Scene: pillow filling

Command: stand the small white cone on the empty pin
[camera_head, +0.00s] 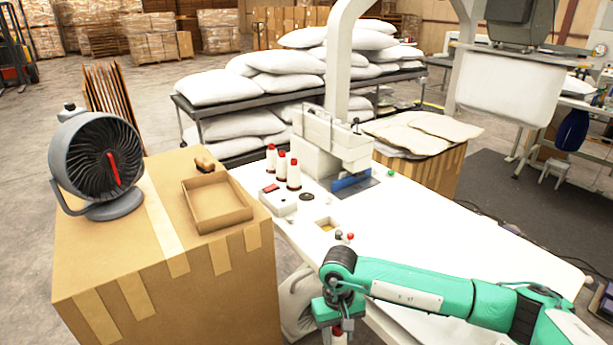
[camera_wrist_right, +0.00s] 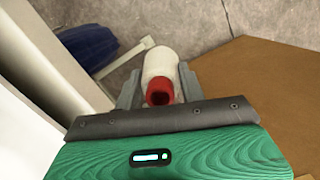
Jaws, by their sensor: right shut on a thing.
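In the right wrist view, my right gripper (camera_wrist_right: 160,88) is shut on a small white cone (camera_wrist_right: 160,64), whose red end (camera_wrist_right: 160,92) faces the camera. In the head view, my right gripper (camera_head: 337,322) hangs down at the table's front edge, left of my green forearm; a bit of red shows at it and most of the cone is hidden. Several white-and-red cones stand upright on the white table (camera_head: 440,215), among them a near one (camera_head: 293,174), a middle one (camera_head: 281,166) and a far one (camera_head: 271,159). I cannot make out the empty pin. My left gripper is not in view.
At left, a big carton (camera_head: 170,260) bears a fan (camera_head: 97,160) and an open cardboard tray (camera_head: 218,220). The table's right half is clear.

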